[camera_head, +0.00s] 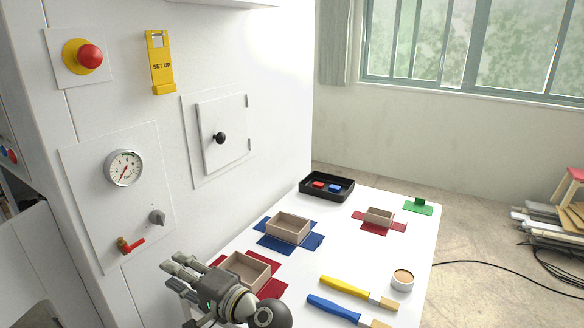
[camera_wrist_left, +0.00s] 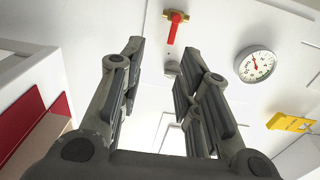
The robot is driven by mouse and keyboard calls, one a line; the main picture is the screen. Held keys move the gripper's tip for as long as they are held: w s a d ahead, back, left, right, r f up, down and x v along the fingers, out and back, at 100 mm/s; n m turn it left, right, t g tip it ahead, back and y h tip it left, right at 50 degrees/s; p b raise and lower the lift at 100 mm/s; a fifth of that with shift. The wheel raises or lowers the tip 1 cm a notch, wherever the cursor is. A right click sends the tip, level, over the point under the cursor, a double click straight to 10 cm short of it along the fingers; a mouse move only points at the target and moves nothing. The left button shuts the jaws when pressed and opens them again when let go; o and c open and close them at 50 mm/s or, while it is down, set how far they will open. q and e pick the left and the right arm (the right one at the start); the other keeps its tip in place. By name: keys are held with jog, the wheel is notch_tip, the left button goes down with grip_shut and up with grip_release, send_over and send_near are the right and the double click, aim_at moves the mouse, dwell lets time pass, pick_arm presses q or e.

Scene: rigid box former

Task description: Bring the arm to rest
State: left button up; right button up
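My left gripper (camera_head: 178,272) is at the lower left of the head view, in front of the white machine wall and close to the near red sheet with a box on it (camera_head: 244,270). In the left wrist view the left gripper's fingers (camera_wrist_left: 160,85) are apart with nothing between them. Beyond them are the red-handled valve (camera_wrist_left: 173,28) and the pressure gauge (camera_wrist_left: 255,66). My right gripper is in neither view.
The white table (camera_head: 345,255) bears a box on a blue sheet (camera_head: 289,227), a box on a red sheet (camera_head: 379,216), a black tray (camera_head: 327,186), two brushes (camera_head: 345,291) and a round pot (camera_head: 402,280). A closed hatch (camera_head: 222,135) is on the wall.

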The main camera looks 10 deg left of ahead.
pick_arm(q)
jog(key=s+f+n+g+h, duration=0.1)
jog(key=s+f+h, duration=0.35)
jog(key=f, duration=0.45)
jog(key=s+f+g+h, duration=0.1)
jog(key=s+f+h, duration=0.4)
jog(key=f, duration=0.4)
jog(key=s+d+f+n+g+h, duration=0.1)
jog(key=s+d+f+h, duration=0.25)
jog(key=s, duration=0.55)
jog(key=s+d+f+n+g+h, duration=0.1)
jog(key=s+d+f+h, duration=0.15)
jog(key=s+d, duration=0.4)
jog(key=s+a+f+g, duration=0.1)
jog(key=s+f, duration=0.1)
jog(key=f, duration=1.1)
jog(key=s+a+f, duration=0.1)
jog(key=f, duration=1.2)
jog(key=s+a+f+g, duration=0.1)
jog(key=s+a+f, duration=0.2)
jog(key=s+f, duration=1.2)
jog(key=shift+s+f+m, duration=0.2)
jog(key=shift+s+m, duration=0.1)
jog(key=shift+s, duration=0.5)
